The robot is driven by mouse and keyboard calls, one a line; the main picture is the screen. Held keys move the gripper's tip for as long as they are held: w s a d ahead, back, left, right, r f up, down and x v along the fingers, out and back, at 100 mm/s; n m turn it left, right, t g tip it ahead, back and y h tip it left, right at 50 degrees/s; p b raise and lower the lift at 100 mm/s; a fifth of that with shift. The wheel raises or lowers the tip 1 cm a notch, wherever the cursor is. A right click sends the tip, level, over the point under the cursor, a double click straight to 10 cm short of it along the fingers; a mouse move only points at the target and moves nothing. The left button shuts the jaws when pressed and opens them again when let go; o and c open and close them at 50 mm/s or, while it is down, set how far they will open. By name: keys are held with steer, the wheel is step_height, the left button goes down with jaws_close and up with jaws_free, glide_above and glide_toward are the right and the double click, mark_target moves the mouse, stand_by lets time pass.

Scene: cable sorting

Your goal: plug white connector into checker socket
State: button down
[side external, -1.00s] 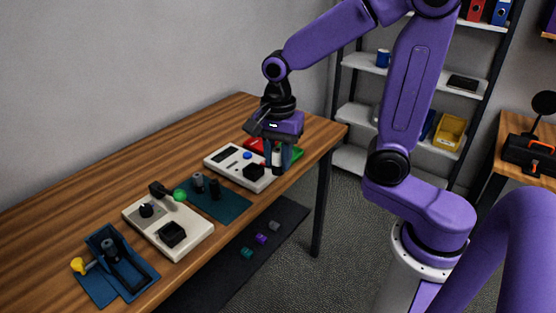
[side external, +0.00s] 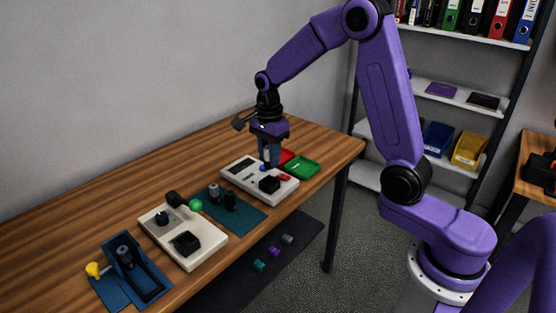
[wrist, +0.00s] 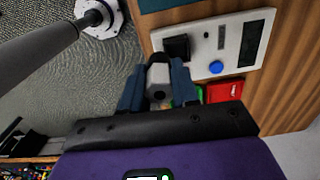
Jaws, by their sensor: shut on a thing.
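My gripper (side external: 268,158) is over the white checker (side external: 240,173), near its blue button and black socket block (side external: 270,184). In the wrist view, my gripper (wrist: 158,92) is shut on a pale grey-white connector (wrist: 158,91); a black part arches at its far end. The checker (wrist: 228,28) lies beyond the fingertips there, with its black socket block (wrist: 177,47), blue button (wrist: 216,67) and dark display. The connector appears apart from the socket block. In the side view the fingers mostly hide the connector.
A green tray (side external: 302,167) and a red tray (side external: 287,155) stand behind the checker. To the left are a teal mat (side external: 242,216) with dark posts, another white unit (side external: 205,250) with a green-tipped lever, and a blue fixture (side external: 150,287). The table's front edge is close.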

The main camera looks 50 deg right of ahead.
steer(key=shift+m, duration=0.5)
steer(key=shift+w+d+f, duration=0.45)
steer(key=shift+d+f, duration=0.05)
steer(key=shift+f, duration=0.35)
steer(key=shift+w+d+f, duration=0.4)
steer(key=shift+d+f, duration=0.05)
steer(key=shift+f, duration=0.4)
steer(key=shift+w+d+f, duration=0.45)
steer(key=shift+d+f, duration=0.05)
steer(key=shift+f, duration=0.35)
steer(key=shift+f, duration=1.95)
steer(key=shift+c, duration=1.8)
jaws_free()
steer(key=shift+s, duration=0.1)
step_height(320, 180, up, 7)
